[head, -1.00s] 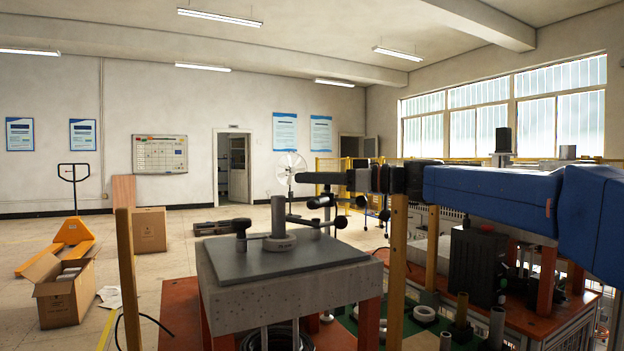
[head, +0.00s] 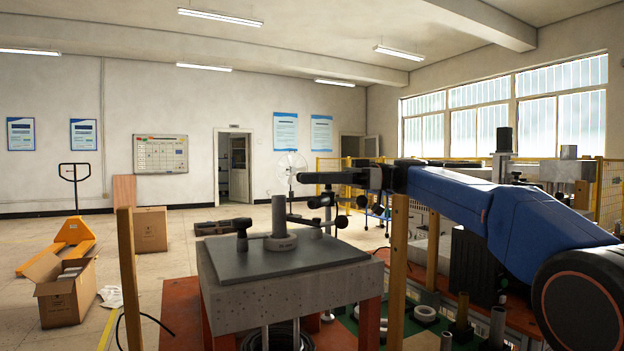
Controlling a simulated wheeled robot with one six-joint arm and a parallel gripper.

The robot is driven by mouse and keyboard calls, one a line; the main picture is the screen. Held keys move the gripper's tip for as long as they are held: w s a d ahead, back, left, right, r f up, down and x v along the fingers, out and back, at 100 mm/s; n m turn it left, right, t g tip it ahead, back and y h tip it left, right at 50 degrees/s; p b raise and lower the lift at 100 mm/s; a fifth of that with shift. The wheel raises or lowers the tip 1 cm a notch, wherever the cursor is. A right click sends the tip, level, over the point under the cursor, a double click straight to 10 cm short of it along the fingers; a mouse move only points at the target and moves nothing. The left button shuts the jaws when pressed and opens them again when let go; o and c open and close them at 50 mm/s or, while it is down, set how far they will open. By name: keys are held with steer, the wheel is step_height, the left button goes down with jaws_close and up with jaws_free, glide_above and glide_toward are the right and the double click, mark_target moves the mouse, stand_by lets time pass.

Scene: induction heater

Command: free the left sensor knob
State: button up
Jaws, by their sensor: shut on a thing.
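A concrete block with a grey top plate (head: 225,263) stands in front of me and bears a short grey cylinder (head: 281,236). A black sensor-stand knob (head: 241,226) is at the plate's left. Another stand with dark knobs (head: 341,222) is behind the cylinder, to its right. My gripper (head: 302,177) comes in level from the right, above and behind the cylinder, its black fingers pointing left. It is shut; what it holds is hidden by the fingers. I cannot tell whether it touches either stand.
Wooden posts (head: 398,260) stand left and right of the block. A dark machine (head: 473,268) and several metal cylinders are at the right, below my arm. An open carton (head: 66,300) and a pallet jack (head: 72,240) are on the floor at left. Open floor lies between.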

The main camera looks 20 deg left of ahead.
steer(key=shift+s+d+n+g+h, duration=0.15)
steer(key=shift+n+g+h, duration=0.55)
steer(key=shift+g+h, duration=0.1)
steer(key=shift+s+d+n+g+h, duration=0.15)
steer(key=shift+d+n+g+h, duration=0.05)
steer(key=shift+n+g+h, duration=0.55)
steer(key=shift+s+d+n+g+h, duration=0.15)
steer(key=shift+n+g+h, duration=0.5)
steer(key=shift+g+h, duration=0.15)
steer(key=shift+h, duration=0.25)
steer(key=o, duration=1)
steer(key=shift+d, duration=0.1)
